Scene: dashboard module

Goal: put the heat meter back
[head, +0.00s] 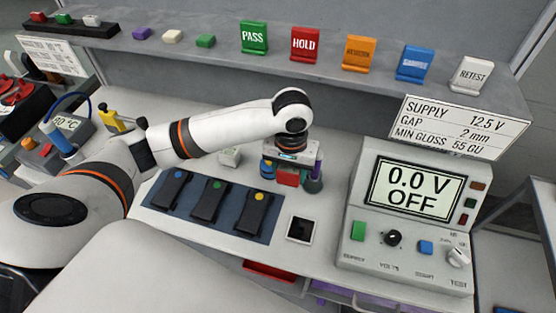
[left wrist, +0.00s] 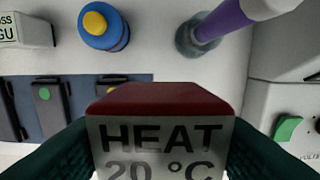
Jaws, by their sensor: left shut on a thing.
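The heat meter (left wrist: 162,135) has a dark red top and a pale face reading HEAT 20 °C. My left gripper (left wrist: 160,158) is shut on it, with a dark green finger on each side. In the head view the left gripper (head: 290,168) is over the middle of the bench, and the meter's red part (head: 288,177) shows beneath it. Whether the meter touches the bench cannot be told. My right gripper is not in view.
A blue round piece with a yellow top (left wrist: 103,27) and a purple-handled tool (left wrist: 225,20) stand close by. A dark mat (head: 160,206) holds three black clips. The power supply (head: 408,215) stands at right. A grey box with a °C display (head: 70,125) is at left.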

